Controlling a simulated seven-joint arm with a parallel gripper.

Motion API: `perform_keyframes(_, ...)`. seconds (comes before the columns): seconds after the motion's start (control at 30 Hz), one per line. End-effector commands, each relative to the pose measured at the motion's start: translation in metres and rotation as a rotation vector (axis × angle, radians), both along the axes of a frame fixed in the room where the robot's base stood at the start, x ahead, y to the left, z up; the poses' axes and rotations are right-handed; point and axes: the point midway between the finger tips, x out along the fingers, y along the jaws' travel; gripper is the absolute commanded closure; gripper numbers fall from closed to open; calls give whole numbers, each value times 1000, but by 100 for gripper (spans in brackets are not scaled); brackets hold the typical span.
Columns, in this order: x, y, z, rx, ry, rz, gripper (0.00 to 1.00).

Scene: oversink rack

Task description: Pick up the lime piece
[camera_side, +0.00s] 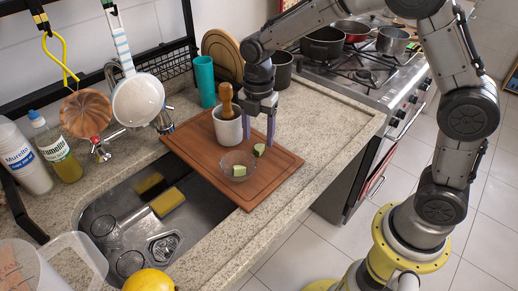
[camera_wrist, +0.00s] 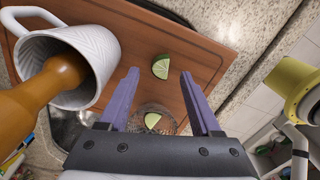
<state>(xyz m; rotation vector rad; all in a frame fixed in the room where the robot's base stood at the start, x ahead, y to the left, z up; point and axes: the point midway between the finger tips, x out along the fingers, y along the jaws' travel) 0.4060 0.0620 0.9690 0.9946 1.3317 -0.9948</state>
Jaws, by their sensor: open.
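A green lime piece (camera_side: 259,150) lies on the brown cutting board (camera_side: 283,178), beside a clear glass bowl (camera_side: 226,163). In the wrist view this lime piece (camera_wrist: 160,67) shows its dark rind and pale cut face on the bare board. A second lime piece (camera_side: 239,171) sits inside the bowl; it also shows in the wrist view (camera_wrist: 152,120). My gripper (camera_side: 259,139) is open and empty, pointing down just above the lime piece on the board. In the wrist view that piece appears between the two purple fingertips, with no visible contact.
A white mortar (camera_side: 228,131) with a wooden pestle (camera_side: 226,98) stands on the board, close to my gripper. A teal cup (camera_side: 205,80) stands behind. The sink (camera_side: 122,207) with a yellow sponge (camera_side: 167,202) is at left. The board's front right is clear.

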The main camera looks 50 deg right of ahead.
Motion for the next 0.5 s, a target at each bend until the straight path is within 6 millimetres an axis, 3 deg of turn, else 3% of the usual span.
perform_keyframes(0.2, -1, 0, -26, -1, 2, 0, 35)
perform_keyframes(0.47, 0, 0, -29, 0, 0, 0, 35)
perform_keyframes(0.5, 0, 0, -29, 0, 0, 0, 39)
